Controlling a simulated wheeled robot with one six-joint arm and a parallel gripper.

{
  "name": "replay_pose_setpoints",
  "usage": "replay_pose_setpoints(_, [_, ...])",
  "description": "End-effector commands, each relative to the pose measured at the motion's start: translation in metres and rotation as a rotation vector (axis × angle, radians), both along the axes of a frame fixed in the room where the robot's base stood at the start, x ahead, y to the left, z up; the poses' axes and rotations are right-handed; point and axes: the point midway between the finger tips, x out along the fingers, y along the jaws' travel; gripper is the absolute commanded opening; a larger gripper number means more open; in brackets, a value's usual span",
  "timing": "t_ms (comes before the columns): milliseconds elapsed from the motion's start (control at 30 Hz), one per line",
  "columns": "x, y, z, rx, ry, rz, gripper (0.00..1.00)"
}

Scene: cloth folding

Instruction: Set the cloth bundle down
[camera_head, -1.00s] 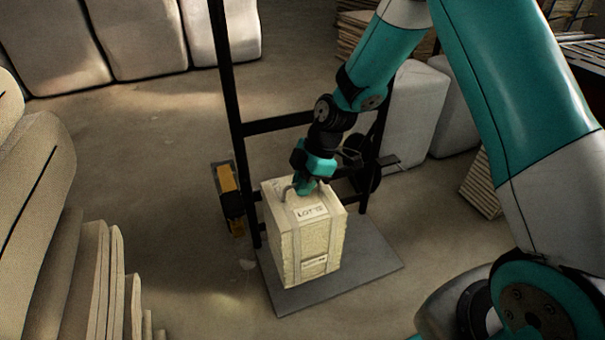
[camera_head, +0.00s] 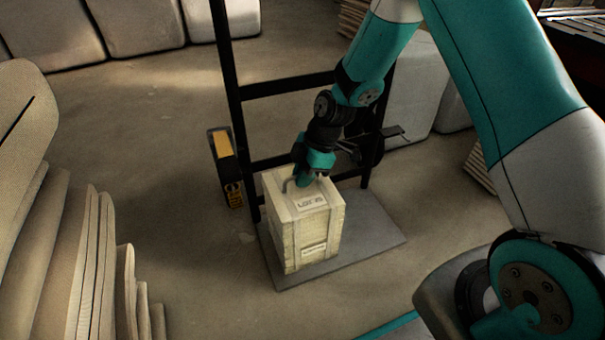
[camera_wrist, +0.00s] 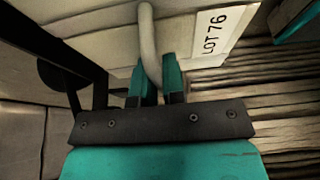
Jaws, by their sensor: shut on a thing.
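The cloth bundle (camera_head: 317,236) is a cream, strapped block with a label and a looped handle on top. It is upright, over the grey base plate (camera_head: 372,238) of a black upright frame (camera_head: 236,110). Its underside is at or just above the plate; I cannot tell whether they touch. My gripper (camera_head: 303,183) is above the bundle's top, shut on its handle. In the wrist view, my gripper's fingers (camera_wrist: 160,82) close around the pale handle (camera_wrist: 149,40), beside a white "LOT 76" label (camera_wrist: 213,33). The bundle's far sides are hidden.
A yellow and black device (camera_head: 225,168) is at the frame's left side. Stacked folded cloth (camera_head: 75,250) fills the lower left. Large pale bales (camera_head: 130,25) stand at the back, and another (camera_head: 415,95) stands behind the frame. Floor to the left of the plate is clear.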

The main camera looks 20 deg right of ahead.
Motion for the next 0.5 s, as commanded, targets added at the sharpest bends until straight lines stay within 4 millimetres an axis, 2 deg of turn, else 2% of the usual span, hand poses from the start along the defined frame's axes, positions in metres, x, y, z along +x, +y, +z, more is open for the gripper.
replay_pose_setpoints(100, [0.0008, 0.0004, -0.0014, 0.002, -0.002, 0.000, 0.00])
replay_pose_setpoints(133, [-0.0001, -0.0001, -0.0022, 0.000, 0.001, 0.000, 0.17])
replay_pose_setpoints(200, [-0.0001, -0.0001, -0.0020, 0.000, 0.001, 0.000, 0.33])
replay_pose_setpoints(233, [-0.0001, -0.0001, -0.0020, 0.000, 0.001, 0.000, 0.36])
replay_pose_setpoints(500, [-0.0001, -0.0003, -0.0004, 0.000, 0.000, 0.000, 0.36])
